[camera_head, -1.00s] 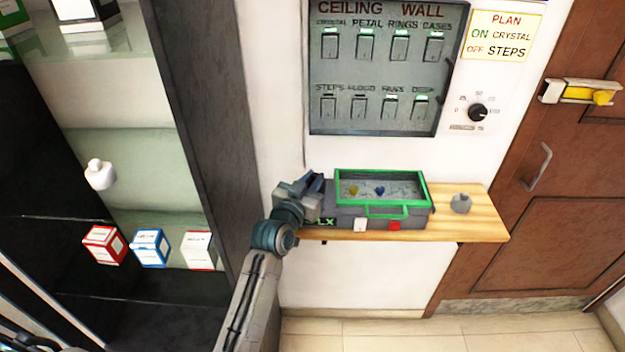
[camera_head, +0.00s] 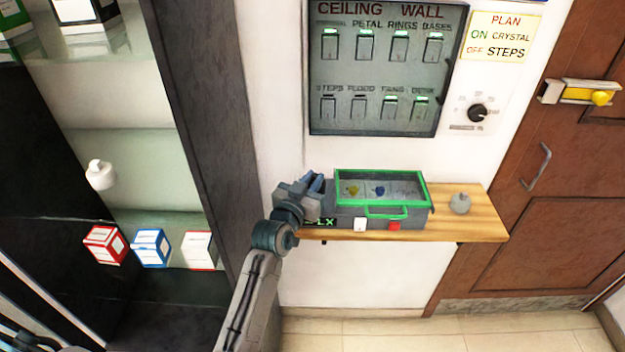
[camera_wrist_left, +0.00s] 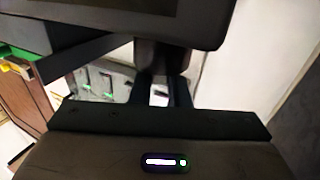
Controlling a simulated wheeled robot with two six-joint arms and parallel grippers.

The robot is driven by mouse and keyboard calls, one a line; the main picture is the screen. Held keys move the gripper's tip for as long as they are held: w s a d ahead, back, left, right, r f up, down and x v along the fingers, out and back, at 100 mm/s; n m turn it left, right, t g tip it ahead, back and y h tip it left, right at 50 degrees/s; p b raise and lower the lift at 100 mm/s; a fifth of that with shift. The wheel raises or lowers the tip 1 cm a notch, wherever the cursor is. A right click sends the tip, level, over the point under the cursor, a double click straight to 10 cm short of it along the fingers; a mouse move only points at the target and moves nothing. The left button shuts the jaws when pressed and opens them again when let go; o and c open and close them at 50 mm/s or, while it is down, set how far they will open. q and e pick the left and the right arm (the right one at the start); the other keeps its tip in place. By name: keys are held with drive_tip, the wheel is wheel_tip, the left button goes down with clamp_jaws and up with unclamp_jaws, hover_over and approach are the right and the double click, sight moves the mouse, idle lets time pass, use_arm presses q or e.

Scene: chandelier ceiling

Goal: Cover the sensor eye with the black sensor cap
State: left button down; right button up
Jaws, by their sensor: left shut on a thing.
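My left gripper (camera_head: 318,184) is at the left end of a grey box (camera_head: 346,212) with green "LX" characters on its front, on the wooden shelf. In the left wrist view, its two dark fingers (camera_wrist_left: 162,92) are shut on a dark rounded piece that looks like the black sensor cap (camera_wrist_left: 162,55). The cap is right against or just below a large dark block (camera_wrist_left: 150,22); I cannot tell if they touch. The sensor eye cannot be made out and may be hidden behind the gripper or cap. My right gripper is not in view.
A small grey knob-like object (camera_head: 460,203) stands on the wooden shelf (camera_head: 485,220). A switch panel (camera_head: 385,75) and dial (camera_head: 477,113) are on the wall above. A dark cabinet (camera_head: 205,130) stands left of my arm.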

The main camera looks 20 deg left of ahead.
use_arm(q)
drive_tip(key=shift+f+b, duration=0.45)
drive_tip(key=shift+f, duration=0.1)
drive_tip(key=c, duration=1.7)
unclamp_jaws()
drive_tip(key=shift+s+a+p, duration=0.15)
drive_tip(key=shift+s+p, duration=0.15)
drive_tip(key=shift+s, duration=1)
drive_tip(key=shift+s+a+p, duration=0.15)
drive_tip(key=shift+s+p, duration=0.15)
drive_tip(key=shift+s, duration=1)
drive_tip(key=shift+s+a+p, duration=0.15)
drive_tip(key=shift+s+a, duration=0.05)
drive_tip(key=shift+s, duration=1.25)
drive_tip(key=shift+s+a+p, duration=0.15)
drive_tip(key=shift+s+a, duration=0.05)
drive_tip(key=shift+s, duration=1.25)
